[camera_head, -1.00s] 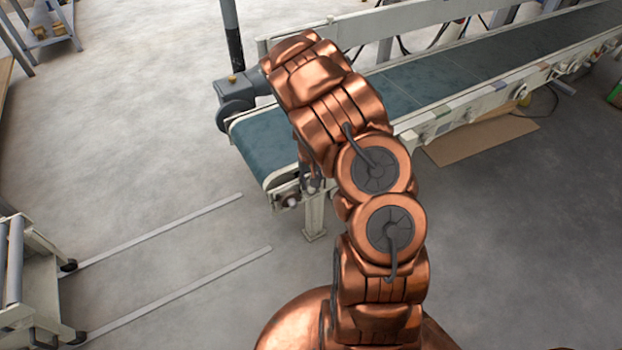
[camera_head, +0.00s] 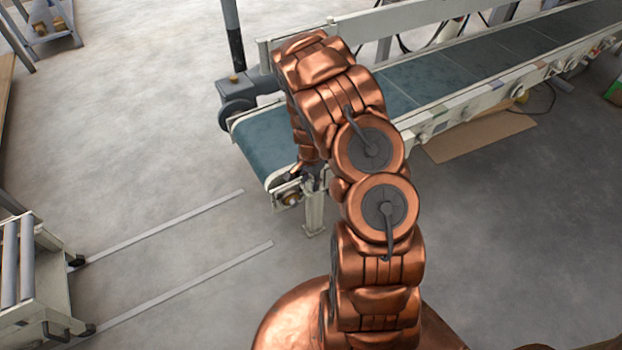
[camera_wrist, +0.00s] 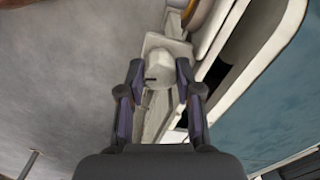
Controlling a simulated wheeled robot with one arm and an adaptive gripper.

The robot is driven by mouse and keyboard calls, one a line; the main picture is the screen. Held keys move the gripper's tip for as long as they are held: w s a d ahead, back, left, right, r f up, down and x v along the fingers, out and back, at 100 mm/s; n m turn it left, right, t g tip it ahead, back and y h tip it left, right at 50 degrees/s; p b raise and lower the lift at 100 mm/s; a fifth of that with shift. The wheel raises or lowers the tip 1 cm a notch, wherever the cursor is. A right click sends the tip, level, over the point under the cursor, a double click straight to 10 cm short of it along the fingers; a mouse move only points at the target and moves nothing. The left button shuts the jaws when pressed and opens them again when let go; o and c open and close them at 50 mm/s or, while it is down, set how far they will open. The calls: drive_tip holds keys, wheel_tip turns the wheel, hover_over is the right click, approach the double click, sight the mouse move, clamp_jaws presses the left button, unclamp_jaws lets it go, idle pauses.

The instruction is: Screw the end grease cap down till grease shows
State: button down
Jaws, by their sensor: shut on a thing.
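In the wrist view, the end grease cap (camera_wrist: 158,66) is a small pale, rounded piece with a dark slot or mark on its near side. It sits against a light block at the conveyor's end. The two dark fingers of my gripper (camera_wrist: 158,78) stand on either side of the cap and are shut on it. I can make out no grease around the cap at this size. In the head view, my gripper (camera_head: 310,177) is small and partly hidden by my arm, at the near corner of the conveyor (camera_head: 258,145). I cannot pick out the cap there.
The teal belt runs back to the upper right. A dark motor (camera_head: 238,95) sits at its far-left end. The floor left of the conveyor is open.

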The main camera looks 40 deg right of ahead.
sight(311, 182)
drive_tip(key=shift+m, duration=0.6)
drive_tip(key=c, duration=0.8)
unclamp_jaws()
drive_tip(key=shift+o, duration=0.2)
drive_tip(key=shift+r, duration=0.1)
wheel_tip(311, 182, up, 12)
idle(0.5)
